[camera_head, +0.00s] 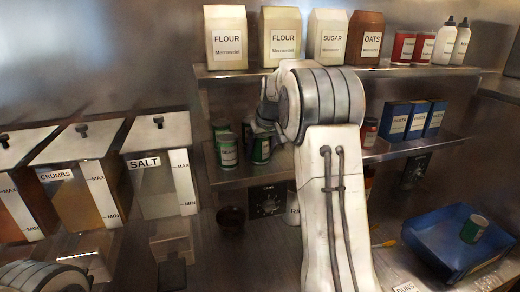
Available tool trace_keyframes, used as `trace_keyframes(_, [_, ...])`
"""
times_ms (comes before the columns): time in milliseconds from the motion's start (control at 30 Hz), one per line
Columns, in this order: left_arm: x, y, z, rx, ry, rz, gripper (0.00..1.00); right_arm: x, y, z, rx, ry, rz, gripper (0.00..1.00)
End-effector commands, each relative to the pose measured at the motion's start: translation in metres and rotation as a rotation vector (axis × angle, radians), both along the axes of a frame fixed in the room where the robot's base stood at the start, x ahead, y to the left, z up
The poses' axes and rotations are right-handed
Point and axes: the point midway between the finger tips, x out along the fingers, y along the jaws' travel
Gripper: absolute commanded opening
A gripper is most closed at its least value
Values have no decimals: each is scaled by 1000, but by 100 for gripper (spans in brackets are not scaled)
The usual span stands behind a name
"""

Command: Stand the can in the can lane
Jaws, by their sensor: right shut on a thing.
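Several green cans with white labels (227,152) stand at the left end of the lower shelf (225,178). My right gripper (262,128) is at that shelf, beside these cans, shut on a green can (262,152) at the shelf's left part. My own wrist hides much of this gripper, and I cannot tell whether the held can touches the shelf. Another green can (474,228) stands in the blue tray (425,243) at the lower right. Dividers of the can lane are not clear. Of my left arm only a rounded link shows at the bottom left corner.
Flour, sugar and oats packs (330,38), red cans and white bottles (445,45) stand on the upper shelf above my right wrist. Blue boxes (416,120) stand on the lower shelf's right. Crumbs and salt bins (160,170) line the left. A dark bowl (231,217) sits below the shelf.

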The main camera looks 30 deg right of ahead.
Motion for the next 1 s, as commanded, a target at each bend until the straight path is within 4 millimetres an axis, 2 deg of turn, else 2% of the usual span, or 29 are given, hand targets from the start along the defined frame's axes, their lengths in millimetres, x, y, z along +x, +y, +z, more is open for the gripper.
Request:
trace_keyframes(133, [0, 0, -3, 0, 0, 0, 50, 0, 0, -3, 0, -2, 0, 0])
trace_keyframes(167, [0, 0, -3, 0, 0, 0, 50, 0, 0, -4, 0, 0, 0, 79])
trace_keyframes(200, [0, 0, -2, 0, 0, 0, 50, 0, 0, -3, 0, 0, 0, 94])
trace_keyframes(233, [0, 0, -2, 0, 0, 0, 50, 0, 0, -3, 0, 0, 0, 100])
trace_keyframes(567, [0, 0, -2, 0, 0, 0, 50, -1, 0, 4, -1, -2, 0, 100])
trace_keyframes(1000, [0, 0, -17, 0, 0, -1, 50, -26, 4, 64, -1, -2, 1, 100])
